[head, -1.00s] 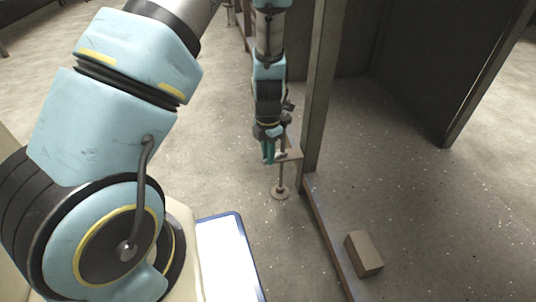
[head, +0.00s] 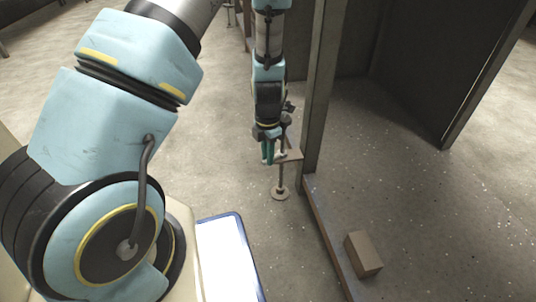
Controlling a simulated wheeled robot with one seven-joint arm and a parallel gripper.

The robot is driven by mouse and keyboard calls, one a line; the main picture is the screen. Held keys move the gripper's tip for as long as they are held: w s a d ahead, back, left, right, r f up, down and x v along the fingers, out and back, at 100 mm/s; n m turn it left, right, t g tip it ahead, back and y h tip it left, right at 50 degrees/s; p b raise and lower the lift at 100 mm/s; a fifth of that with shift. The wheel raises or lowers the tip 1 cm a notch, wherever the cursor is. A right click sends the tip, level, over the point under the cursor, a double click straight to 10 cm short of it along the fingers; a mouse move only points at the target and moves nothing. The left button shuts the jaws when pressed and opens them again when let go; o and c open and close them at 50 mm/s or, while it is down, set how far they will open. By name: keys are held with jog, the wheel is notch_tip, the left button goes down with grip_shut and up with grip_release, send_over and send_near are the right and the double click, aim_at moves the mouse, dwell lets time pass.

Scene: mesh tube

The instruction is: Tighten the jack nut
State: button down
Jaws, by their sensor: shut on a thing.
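The jack (head: 280,181) is a thin upright rod on a round foot, standing on the floor beside a post. Its rod passes by a flat bracket plate (head: 293,155) that juts left from the post. My gripper (head: 268,155) points down at the left end of the plate, with green-tipped fingers. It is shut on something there. The jack nut is too small and too covered by the gripper to make out, so I cannot tell how the fingers sit on it.
A metal post (head: 317,95) rises just right of my gripper, and a low rail (head: 327,236) runs along the floor from it. A brown block (head: 363,254) lies right of the rail. Floor left of the jack is clear.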

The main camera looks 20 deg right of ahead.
jog(key=shift+w+d+m+p, duration=0.2)
jog(key=shift+w+m+p, duration=0.65)
jog(key=shift+m+p, duration=1)
jog(key=shift+w+d+m+p, duration=0.15)
jog(key=shift+w+m+p, duration=0.75)
jog(key=shift+m+p, duration=0.9)
jog(key=shift+w+d+m+p, duration=0.2)
jog(key=shift+w+m+p, duration=0.65)
jog(key=shift+m+p, duration=0.95)
jog(key=shift+w+m+b, duration=0.1)
jog(key=shift+m+b, duration=0.2)
jog(key=shift+m, duration=0.15)
jog(key=c, duration=0.8)
grip_release()
notch_tip(320, 180, up, 11)
jog(key=p, duration=0.3)
